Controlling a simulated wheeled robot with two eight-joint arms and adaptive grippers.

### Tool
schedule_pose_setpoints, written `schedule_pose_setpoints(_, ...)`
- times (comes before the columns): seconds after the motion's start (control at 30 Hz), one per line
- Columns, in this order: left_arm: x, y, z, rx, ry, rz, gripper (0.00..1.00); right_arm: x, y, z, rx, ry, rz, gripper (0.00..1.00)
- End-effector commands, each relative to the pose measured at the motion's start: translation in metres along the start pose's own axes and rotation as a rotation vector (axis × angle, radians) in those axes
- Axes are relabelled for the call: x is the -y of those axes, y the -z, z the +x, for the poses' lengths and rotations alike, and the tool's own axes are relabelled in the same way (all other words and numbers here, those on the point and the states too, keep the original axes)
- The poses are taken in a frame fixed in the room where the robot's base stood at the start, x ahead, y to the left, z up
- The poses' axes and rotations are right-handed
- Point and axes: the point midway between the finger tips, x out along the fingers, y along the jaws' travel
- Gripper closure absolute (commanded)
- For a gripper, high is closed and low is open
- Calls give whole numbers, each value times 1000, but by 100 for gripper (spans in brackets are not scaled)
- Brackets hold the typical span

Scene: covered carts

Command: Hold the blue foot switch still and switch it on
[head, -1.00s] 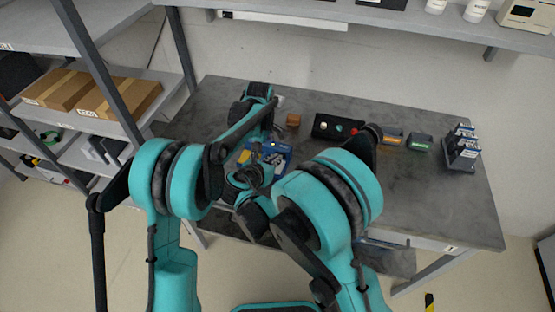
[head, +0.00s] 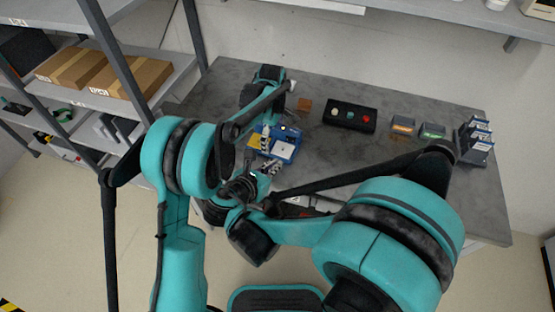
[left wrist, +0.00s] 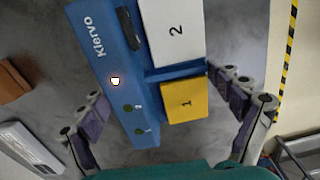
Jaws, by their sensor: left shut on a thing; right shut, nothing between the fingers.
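The blue foot switch (head: 291,134) lies on the grey table at its left part. The left wrist view shows its blue housing (left wrist: 100,60), marked Klervo, with a yellow pedal 1 (left wrist: 185,104), a white pedal 2 (left wrist: 172,34), a small glowing light (left wrist: 115,80) and two dark green dots. My left gripper (head: 266,138) is shut on the switch; its fingers (left wrist: 168,100) stand on either side of the housing in the left wrist view. My right gripper (head: 270,168) is shut and empty, close to the switch's front edge; whether it touches a pedal cannot be told.
A black box with three coloured buttons (head: 350,116), an orange-topped box (head: 403,127), a green-topped box (head: 432,131) and a rack (head: 474,142) stand to the right. A small brown block (head: 305,105) lies behind the switch. The table's middle right is clear.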

Motion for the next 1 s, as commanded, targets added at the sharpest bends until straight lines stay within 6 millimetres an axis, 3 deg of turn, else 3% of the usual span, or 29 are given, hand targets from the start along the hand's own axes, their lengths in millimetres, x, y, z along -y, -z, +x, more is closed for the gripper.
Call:
schedule_pose_setpoints(0.43, 0, 0, 0, 0, 0, 1, 58, 0, 0, -3, 0, 0, 0, 100)
schedule_pose_setpoints(0.47, 0, 0, 0, 0, 0, 1, 1, 0, 0, -3, 0, 0, 0, 100)
schedule_pose_setpoints(0.83, 0, 0, -1, 0, 0, 0, 0, 0, 0, -3, 0, 0, 0, 100)
schedule_pose_setpoints(1.0, 0, 0, -19, 0, 0, 0, 0, 0, 0, -3, 0, 0, 0, 100)
